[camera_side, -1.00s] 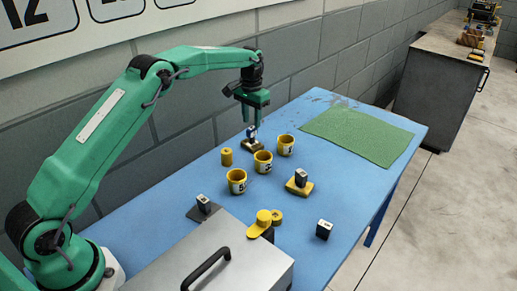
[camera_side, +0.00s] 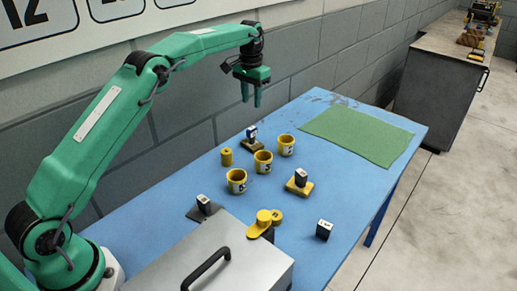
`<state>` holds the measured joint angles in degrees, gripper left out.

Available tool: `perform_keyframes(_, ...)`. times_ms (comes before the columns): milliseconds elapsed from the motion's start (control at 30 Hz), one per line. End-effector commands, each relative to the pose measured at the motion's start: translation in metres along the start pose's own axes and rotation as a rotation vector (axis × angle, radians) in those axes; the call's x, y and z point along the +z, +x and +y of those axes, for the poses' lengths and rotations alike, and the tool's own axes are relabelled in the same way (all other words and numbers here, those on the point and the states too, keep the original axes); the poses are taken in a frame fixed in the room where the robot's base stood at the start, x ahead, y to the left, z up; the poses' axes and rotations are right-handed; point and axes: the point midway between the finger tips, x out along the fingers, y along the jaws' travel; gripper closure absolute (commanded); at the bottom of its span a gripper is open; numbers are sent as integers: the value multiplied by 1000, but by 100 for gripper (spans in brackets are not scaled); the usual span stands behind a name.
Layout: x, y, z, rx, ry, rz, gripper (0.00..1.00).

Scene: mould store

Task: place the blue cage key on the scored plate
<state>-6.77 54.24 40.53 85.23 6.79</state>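A small upright block with a pale top and a bluish side, which looks like the blue cage key (camera_side: 251,132), stands on a small brownish plate (camera_side: 255,148) near the back edge of the blue table. This plate may be the scored plate; its scoring is too small to make out. My gripper (camera_side: 250,101) hangs in the air above the key, clear of it. Its two fingers are apart with nothing between them.
Several yellow cups (camera_side: 263,162) stand just in front, with a yellow spool (camera_side: 226,157) beside them. Dark blocks stand on a yellow plate (camera_side: 306,191), a dark plate (camera_side: 191,212) and the bare table. A metal case (camera_side: 235,262) fills the front. The green mat (camera_side: 360,135) is empty.

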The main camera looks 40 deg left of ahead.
Motion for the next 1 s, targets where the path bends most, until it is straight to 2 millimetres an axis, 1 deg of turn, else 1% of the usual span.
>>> perform_keyframes(267,1,-2,0,0,0,2,64)
perform_keyframes(433,6,-15,3,-2,0,17,64)
perform_keyframes(567,16,-34,7,-4,0,38,64)
perform_keyframes(667,28,-53,12,-6,1,59,64)
perform_keyframes(867,59,-89,22,-10,1,107,64)
perform_keyframes(1000,84,-110,29,-12,0,140,64)
